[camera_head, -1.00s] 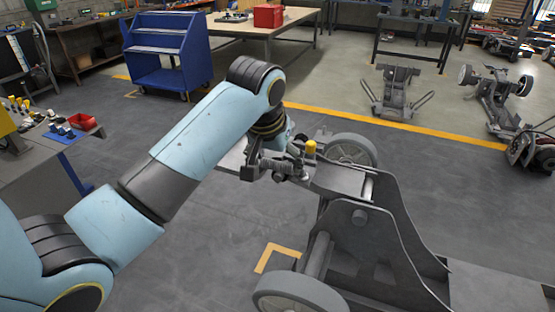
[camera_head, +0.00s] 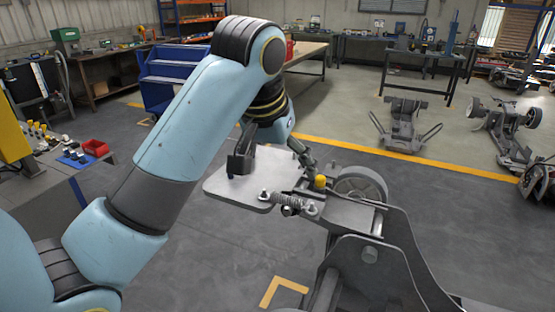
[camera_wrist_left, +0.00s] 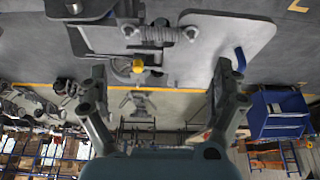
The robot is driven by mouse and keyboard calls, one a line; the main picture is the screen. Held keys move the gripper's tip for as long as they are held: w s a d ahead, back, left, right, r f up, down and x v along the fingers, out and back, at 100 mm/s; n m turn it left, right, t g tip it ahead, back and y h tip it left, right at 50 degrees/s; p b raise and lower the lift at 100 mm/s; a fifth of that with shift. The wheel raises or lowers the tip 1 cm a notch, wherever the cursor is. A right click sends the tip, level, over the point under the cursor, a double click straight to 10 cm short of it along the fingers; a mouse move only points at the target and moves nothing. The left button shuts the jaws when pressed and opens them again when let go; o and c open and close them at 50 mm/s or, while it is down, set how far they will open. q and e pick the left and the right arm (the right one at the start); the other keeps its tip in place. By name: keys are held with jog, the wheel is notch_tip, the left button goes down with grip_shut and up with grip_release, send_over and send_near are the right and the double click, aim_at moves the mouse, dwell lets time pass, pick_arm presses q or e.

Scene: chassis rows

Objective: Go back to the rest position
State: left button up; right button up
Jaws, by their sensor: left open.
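My left arm comes in from the left in the head view. Its left gripper (camera_head: 272,163) is open and empty above the flat metal plate at the end of a grey chassis (camera_head: 375,255). Its two fingers are spread wide in the left wrist view (camera_wrist_left: 160,70). A yellow-capped part (camera_head: 320,182) stands on the chassis beside the plate (camera_head: 245,190); the cap (camera_wrist_left: 138,67) also shows between the fingers in the left wrist view. A coiled spring (camera_head: 287,199) lies along the plate's near edge. My right gripper is not in view.
A side table with a red bin (camera_head: 96,148) stands at left. A blue cart (camera_head: 172,80) is behind my arm. Other chassis (camera_head: 404,125) stand beyond the yellow floor line (camera_head: 430,158). The floor between is clear.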

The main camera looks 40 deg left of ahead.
pick_arm(q)
jog(key=shift+s+r, duration=0.15)
jog(key=shift+r, duration=0.15)
